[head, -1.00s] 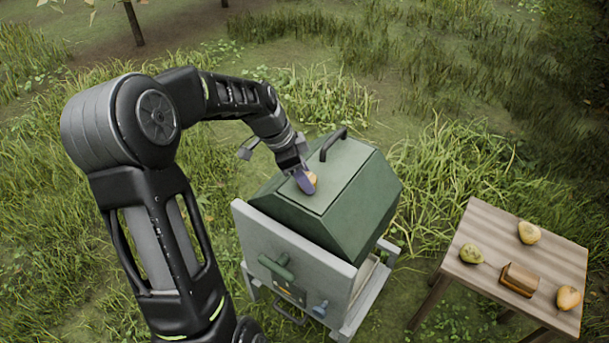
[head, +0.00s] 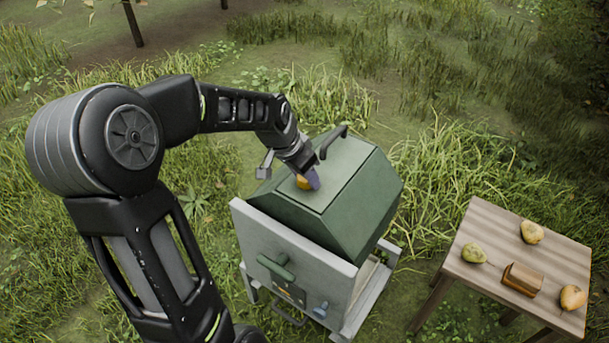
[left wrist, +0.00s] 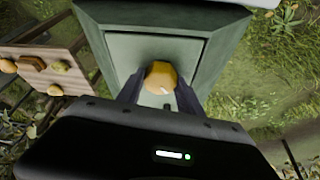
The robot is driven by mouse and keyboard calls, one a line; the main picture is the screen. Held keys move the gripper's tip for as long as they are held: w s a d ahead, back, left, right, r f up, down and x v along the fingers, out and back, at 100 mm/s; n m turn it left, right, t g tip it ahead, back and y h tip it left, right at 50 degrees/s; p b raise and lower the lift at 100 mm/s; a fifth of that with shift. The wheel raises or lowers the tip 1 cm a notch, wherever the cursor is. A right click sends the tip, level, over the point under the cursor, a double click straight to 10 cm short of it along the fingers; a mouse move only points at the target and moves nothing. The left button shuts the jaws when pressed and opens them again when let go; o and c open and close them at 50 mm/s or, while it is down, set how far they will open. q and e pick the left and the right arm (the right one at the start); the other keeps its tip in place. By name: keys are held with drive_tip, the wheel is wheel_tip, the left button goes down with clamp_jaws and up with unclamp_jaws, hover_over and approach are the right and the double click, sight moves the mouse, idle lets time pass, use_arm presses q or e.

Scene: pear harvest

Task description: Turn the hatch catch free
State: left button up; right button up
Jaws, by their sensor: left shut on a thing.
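The hatch catch, a rounded yellow-orange knob (head: 303,183), sits on the sloped hatch panel (head: 345,165) of the green box. It also shows in the left wrist view (left wrist: 160,77), between the two dark fingers. My left gripper (head: 308,181) is shut on the catch, with one purplish finger showing at its right side in the head view. In the left wrist view the gripper (left wrist: 158,85) has a finger on each side of the knob. The hatch lies flat in its frame. My right gripper is not in view.
A black handle (head: 333,141) stands on the hatch just beyond the gripper. The box's grey front panel (head: 290,245) carries a green lever (head: 276,267). A wooden table (head: 480,240) at the right holds several pears and a small brown block (head: 522,278). Grass surrounds the box.

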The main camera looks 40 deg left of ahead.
use_arm(q)
drive_tip(key=n, duration=0.1)
drive_tip(key=n+y+b, duration=0.1)
drive_tip(key=shift+d+f+n+b, duration=0.1)
drive_tip(key=shift+f+n+b, duration=0.1)
drive_tip(key=shift+n+b, duration=0.15)
drive_tip(key=n+y+b, duration=0.1)
drive_tip(key=n+b, duration=0.1)
drive_tip(key=n+y+b, duration=0.1)
drive_tip(key=n+b, duration=0.2)
drive_tip(key=shift+d+f+n+g+b, duration=0.1)
drive_tip(key=shift+d+n+g+b, duration=0.05)
drive_tip(key=shift+n+g+b, duration=0.15)
drive_tip(key=shift+r+n+g+y+b, duration=0.2)
drive_tip(key=shift+n+g+y+b, duration=0.2)
drive_tip(key=shift+n+b, duration=0.85)
drive_tip(key=o, duration=1.4)
drive_tip(key=shift+r, duration=0.15)
